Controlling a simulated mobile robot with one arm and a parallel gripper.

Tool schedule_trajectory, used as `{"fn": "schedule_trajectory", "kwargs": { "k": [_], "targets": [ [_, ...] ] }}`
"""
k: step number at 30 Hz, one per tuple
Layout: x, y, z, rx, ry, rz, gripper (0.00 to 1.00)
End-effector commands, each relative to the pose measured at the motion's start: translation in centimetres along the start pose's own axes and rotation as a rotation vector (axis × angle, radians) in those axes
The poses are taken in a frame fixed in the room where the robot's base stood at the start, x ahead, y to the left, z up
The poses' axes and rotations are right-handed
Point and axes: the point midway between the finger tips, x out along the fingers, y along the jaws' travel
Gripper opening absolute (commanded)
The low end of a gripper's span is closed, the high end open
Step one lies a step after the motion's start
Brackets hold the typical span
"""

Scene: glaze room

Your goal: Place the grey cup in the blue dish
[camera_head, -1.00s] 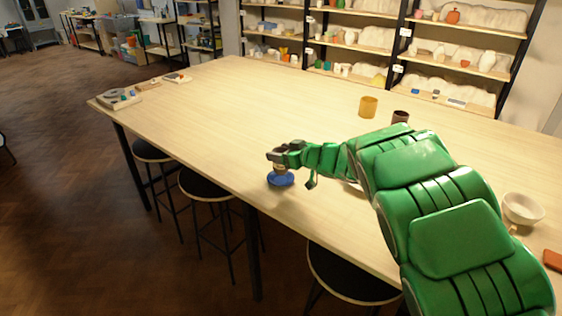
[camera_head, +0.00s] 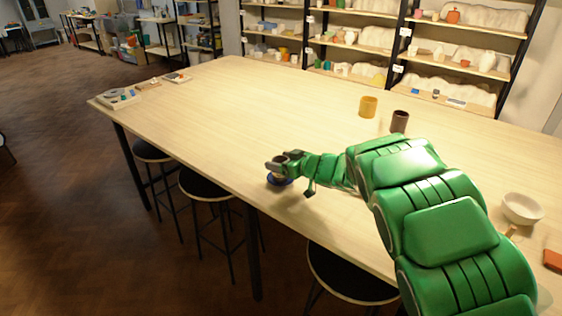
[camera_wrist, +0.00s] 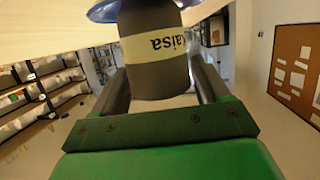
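The grey cup (camera_wrist: 155,75) has a cream label band with dark lettering, upside down in the wrist view. My gripper (camera_head: 276,164) has its two fingers along both sides of the cup and looks shut on it. The blue dish (camera_head: 281,182) lies near the table's front edge, right under my gripper. Its rim also shows in the wrist view (camera_wrist: 103,12), behind the cup's end. The cup is over or in the dish; whether it touches the dish I cannot tell. My gripper hides much of the cup in the head view.
A yellow cup (camera_head: 368,107) and a dark brown cup (camera_head: 399,121) stand farther back on the wooden table (camera_head: 230,115). A pale bowl (camera_head: 522,208) is at the right. Stools (camera_head: 205,186) stand along the front edge. The table's left half is mostly clear.

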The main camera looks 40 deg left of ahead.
Motion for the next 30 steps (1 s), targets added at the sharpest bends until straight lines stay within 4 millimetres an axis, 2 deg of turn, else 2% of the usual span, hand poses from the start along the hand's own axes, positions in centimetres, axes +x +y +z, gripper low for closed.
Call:
{"fn": "schedule_trajectory", "kwargs": {
  "k": [1, 3, 14, 20, 30],
  "targets": [
    [0.0, 0.0, 0.0, 0.0, 0.0, 0.0, 0.83],
    [0.0, 0.0, 0.0, 0.0, 0.0, 0.0, 0.9],
    [-0.2, 0.0, -0.3, -0.001, 0.0, 0.001, 0.9],
    [-2.1, 0.1, -0.3, 0.0, -0.002, 0.003, 0.9],
    [-6.9, 0.1, -0.3, -0.001, -0.001, 0.004, 0.9]
  ]
}}
